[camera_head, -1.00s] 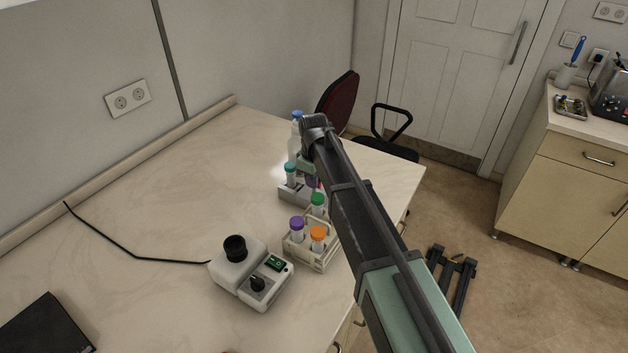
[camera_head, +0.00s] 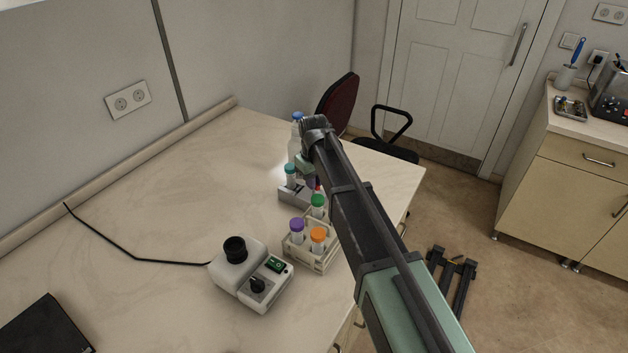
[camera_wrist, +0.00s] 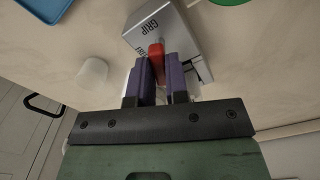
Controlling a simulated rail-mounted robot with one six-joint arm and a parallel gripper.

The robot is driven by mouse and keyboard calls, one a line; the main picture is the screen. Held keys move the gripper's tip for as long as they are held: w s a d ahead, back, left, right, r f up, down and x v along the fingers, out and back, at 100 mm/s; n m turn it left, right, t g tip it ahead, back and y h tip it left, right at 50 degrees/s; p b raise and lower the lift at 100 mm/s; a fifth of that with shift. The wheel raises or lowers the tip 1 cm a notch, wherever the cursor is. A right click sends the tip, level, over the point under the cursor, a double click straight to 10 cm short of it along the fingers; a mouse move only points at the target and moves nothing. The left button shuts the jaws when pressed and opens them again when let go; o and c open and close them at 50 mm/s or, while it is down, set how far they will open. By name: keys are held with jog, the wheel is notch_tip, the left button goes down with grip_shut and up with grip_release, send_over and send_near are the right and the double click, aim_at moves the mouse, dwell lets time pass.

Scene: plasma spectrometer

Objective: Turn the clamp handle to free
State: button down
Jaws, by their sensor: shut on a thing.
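The grey clamp block (camera_wrist: 180,27) is at the top middle of the wrist view, with a GRIP label and a second, partly covered label. Its red clamp handle (camera_wrist: 156,49) lies between the purple fingers of my gripper (camera_wrist: 159,64), which is shut on it. The handle's lower part is hidden by the fingers. In the head view, the block (camera_head: 292,194) sits near the table's far right edge, with a teal-capped tube (camera_head: 291,171) at it. My arm hides the block's right side, and only a bit of red shows there.
A rack (camera_head: 318,262) with purple-, orange- and green-capped tubes stands just nearer than the block. A blue-capped bottle (camera_head: 295,146) stands behind it. A white device (camera_head: 235,278) with a black knob is at front left.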

jog(key=m, duration=1.3)
jog(key=shift+m, duration=0.3)
dwell(0.3)
jog(key=c, duration=1.1)
grip_release()
notch_tip(320, 180, up, 11)
jog(key=p, duration=1.1)
